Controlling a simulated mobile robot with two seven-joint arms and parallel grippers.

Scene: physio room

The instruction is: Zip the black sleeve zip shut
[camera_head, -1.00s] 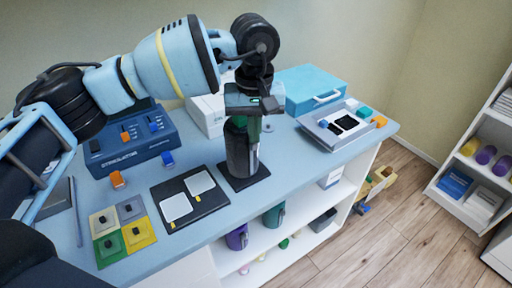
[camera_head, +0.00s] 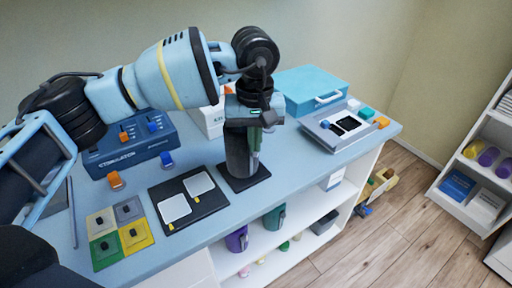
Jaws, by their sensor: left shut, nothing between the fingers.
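The black sleeve (camera_head: 237,153) is a dark upright cylinder standing on a dark square mat (camera_head: 259,174) on the table. My left gripper (camera_head: 265,121) is at the top right of the sleeve, pointing down, shut with nothing held. It hides the sleeve's top, and I cannot tell whether it touches the sleeve. My right gripper is not in view.
A blue stimulator box (camera_head: 130,146) and a black board with white pads (camera_head: 167,213) lie left of the sleeve. Coloured squares (camera_head: 121,232) lie front left. A teal case (camera_head: 309,88) and a grey tray device (camera_head: 325,133) stand to the right. Bottles sit on the shelf below.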

